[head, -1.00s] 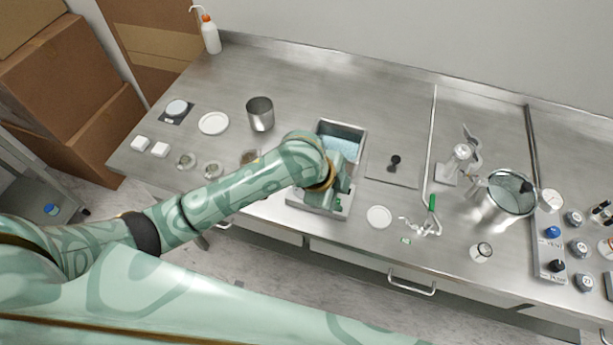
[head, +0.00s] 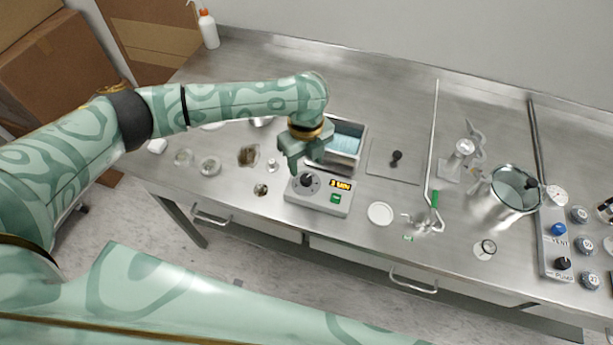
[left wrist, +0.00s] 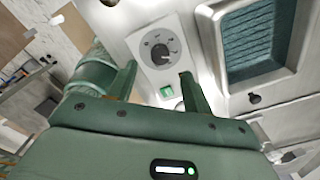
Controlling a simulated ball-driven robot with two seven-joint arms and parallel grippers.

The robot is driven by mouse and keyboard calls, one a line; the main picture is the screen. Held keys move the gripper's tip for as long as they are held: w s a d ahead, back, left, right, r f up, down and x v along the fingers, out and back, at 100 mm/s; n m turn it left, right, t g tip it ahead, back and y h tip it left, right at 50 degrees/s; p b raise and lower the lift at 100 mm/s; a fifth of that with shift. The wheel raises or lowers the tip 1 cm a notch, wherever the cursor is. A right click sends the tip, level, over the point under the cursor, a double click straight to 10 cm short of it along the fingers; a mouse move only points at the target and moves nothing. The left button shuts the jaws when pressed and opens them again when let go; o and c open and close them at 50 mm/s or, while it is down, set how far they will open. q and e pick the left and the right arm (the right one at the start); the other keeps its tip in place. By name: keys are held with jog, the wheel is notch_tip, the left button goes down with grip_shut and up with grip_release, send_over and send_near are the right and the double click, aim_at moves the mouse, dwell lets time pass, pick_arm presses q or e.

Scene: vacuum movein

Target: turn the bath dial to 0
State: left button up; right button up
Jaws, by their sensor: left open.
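The bath's front panel (head: 322,203) carries a dark round dial (head: 307,182), a lit amber display (head: 340,185) and a green switch (head: 336,199). The display's characters are too small to read surely. The water basin (head: 345,143) is behind the panel, partly hidden by my left arm. My left gripper (head: 303,166) is open and empty just behind and above the dial, apart from it. In the left wrist view the dial (left wrist: 160,52) with its printed scale shows beyond the gap between the open fingers (left wrist: 158,72). My right gripper is not in view.
A white dish (head: 380,213) lies right of the bath. A glass-and-clamp stand (head: 433,200), a metal pot (head: 512,195) and a knob panel (head: 556,250) stand farther right. Small dishes (head: 210,166) lie to the left. The counter's front edge is close.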

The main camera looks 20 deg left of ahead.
aim_at(306, 178)
pick_arm(q)
notch_tip(306, 178, down, 6)
jog(key=shift+f+b, duration=0.1)
jog(key=shift+b, duration=0.6)
jog(key=c, duration=1)
